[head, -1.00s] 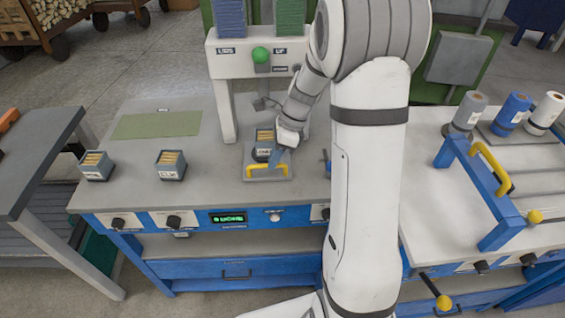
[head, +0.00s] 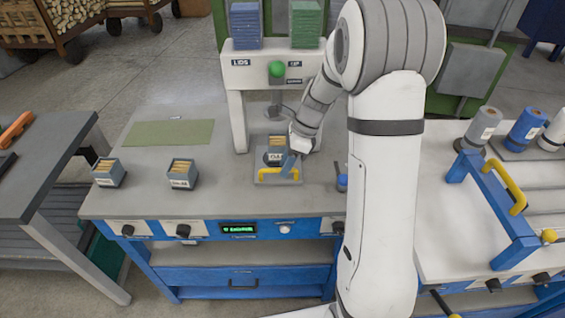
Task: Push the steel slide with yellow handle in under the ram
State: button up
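The steel slide (head: 263,179) lies on the bench, just in front of the white press frame (head: 239,120). Its yellow handle (head: 276,181) is along the front edge. A dark grey box (head: 275,157) with a label and wooden pieces showing at its top stands on the slide. The ram (head: 275,107) hangs beneath the frame's crossbeam, behind the box. My gripper (head: 290,167) points down at the right part of the handle, very close to it. Whether its fingers touch or close on the handle is too small to tell.
Two similar grey boxes (head: 109,175) (head: 182,174) stand on the left of the bench. A green mat (head: 171,133) lies behind them. A blue item (head: 342,183) stands right of the slide, beside my arm. The bench front carries knobs and a green display (head: 238,228).

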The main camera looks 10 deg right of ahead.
jog(key=shift+r, duration=0.1)
jog(key=s+v, duration=0.1)
jog(key=v, duration=0.6)
jog(key=shift+w+d+r, duration=0.2)
jog(key=shift+w+r, duration=0.1)
jog(key=shift+w, duration=0.25)
jog(key=shift+s+a+r+t, duration=0.15)
jog(key=shift+s+a+t, duration=0.15)
jog(key=shift+s+t, duration=0.35)
jog(key=a+f+t, duration=0.1)
jog(key=f, duration=0.1)
jog(key=a+f+t, duration=0.1)
jog(key=f, duration=0.2)
jog(key=f+t, duration=0.1)
jog(key=f, duration=0.1)
jog(key=shift+s+a+f+n+h+p, duration=0.2)
jog(key=shift+a+n+h+p, duration=0.1)
jog(key=shift+a+n+h, duration=0.1)
